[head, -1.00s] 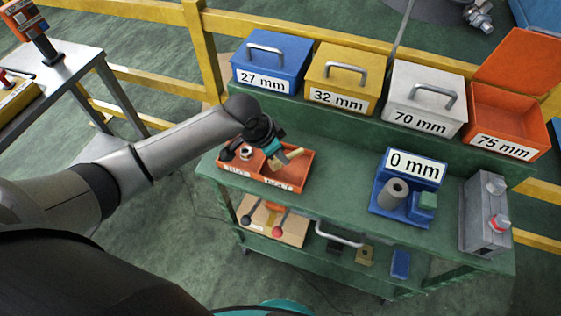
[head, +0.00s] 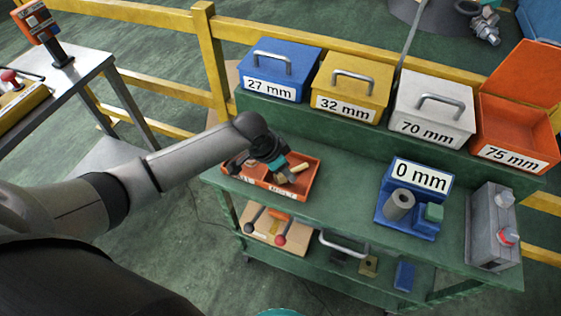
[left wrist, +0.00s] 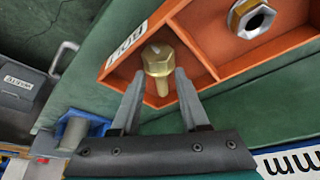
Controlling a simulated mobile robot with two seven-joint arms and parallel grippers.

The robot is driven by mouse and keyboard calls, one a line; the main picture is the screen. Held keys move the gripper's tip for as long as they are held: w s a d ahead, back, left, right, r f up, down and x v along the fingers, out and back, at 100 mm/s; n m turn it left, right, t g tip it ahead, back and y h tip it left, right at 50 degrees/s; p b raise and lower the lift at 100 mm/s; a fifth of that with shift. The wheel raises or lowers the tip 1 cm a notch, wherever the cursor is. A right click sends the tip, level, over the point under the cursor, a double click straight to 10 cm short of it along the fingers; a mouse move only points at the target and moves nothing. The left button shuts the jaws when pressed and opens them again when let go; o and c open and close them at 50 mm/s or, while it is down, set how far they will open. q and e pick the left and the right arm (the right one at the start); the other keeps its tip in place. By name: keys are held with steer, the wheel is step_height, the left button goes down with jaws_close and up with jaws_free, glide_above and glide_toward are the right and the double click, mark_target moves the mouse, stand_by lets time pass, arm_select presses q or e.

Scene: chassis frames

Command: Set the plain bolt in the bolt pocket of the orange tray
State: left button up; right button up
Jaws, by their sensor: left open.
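The plain bolt (left wrist: 159,61) is brass with a hex head. In the left wrist view it lies in the labelled compartment of the orange tray (left wrist: 190,38), its shank pointing toward my gripper. The bolt also shows in the head view (head: 299,168), at the tray's (head: 311,182) right part. My left gripper (left wrist: 160,74) is open, with one finger on each side of the bolt; I cannot tell whether they touch it. In the head view the left gripper (head: 284,170) is over the tray and hides part of it. My right gripper is not in view.
A silver hex nut (left wrist: 251,18) sits in the tray's other compartment. A blue fixture (head: 405,215) marked 0 mm holds a grey cylinder (head: 398,204). A grey box (head: 490,225) stands at the right. Labelled bins (head: 352,85) line the back. The green shelf between tray and fixture is clear.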

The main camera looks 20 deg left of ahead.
arm_select(q)
steer(key=p+v, duration=0.2)
steer(key=v, duration=0.9)
steer(key=shift+s+r, duration=0.15)
steer(key=shift+r, duration=0.15)
steer(key=shift+a, duration=0.15)
stand_by(0.8)
